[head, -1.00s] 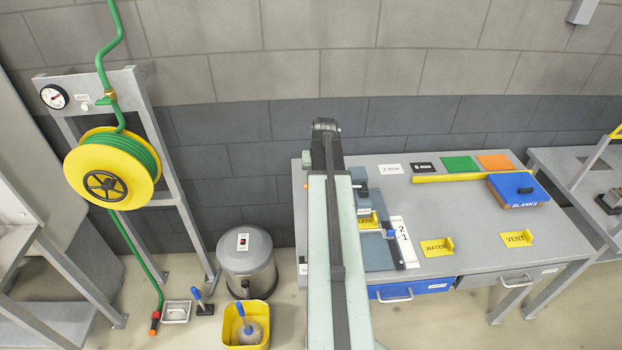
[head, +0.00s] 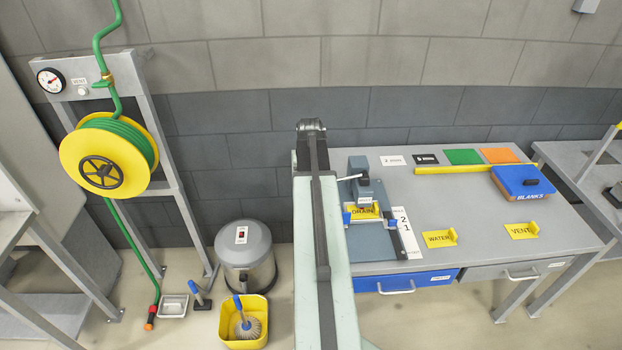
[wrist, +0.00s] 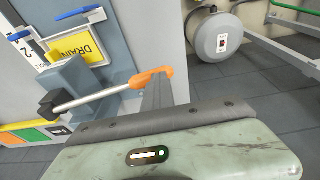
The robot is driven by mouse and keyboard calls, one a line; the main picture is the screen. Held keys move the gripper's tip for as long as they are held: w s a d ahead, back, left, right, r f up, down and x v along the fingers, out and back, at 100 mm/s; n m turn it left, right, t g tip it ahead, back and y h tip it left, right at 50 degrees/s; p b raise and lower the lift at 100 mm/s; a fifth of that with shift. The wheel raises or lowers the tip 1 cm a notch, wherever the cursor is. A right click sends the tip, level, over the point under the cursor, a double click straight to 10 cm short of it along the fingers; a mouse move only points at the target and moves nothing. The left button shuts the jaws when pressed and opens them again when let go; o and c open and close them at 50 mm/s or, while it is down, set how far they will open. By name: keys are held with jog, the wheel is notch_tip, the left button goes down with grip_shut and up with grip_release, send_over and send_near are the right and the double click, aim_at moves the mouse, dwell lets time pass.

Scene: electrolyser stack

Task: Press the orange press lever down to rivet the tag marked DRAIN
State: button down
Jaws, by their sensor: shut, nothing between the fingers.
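The press (head: 369,192) stands on the bench with the yellow DRAIN tag (head: 362,212) held in its blue-handled fixture. The press lever, a pale rod with an orange grip (wrist: 148,79), reaches from a black pivot block beside the press. In the head view only a short piece of the pale rod shows; my arm hides its grip. My gripper (wrist: 160,86) is shut and empty, its dark fingers right at the orange grip's end. I cannot tell whether they touch it.
Yellow WATER (head: 438,239) and VENT (head: 521,231) tags lie on the bench right of the press. A blue BLANKS box (head: 521,183) is farther right. A grey drum (head: 245,252) and yellow bucket (head: 243,322) stand on the floor left of my arm.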

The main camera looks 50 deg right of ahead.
jog(key=w+a+p+v, duration=0.1)
jog(key=p+v, duration=1.3)
jog(key=shift+w+a, duration=0.3)
jog(key=shift+w, duration=0.25)
jog(key=shift+f, duration=0.15)
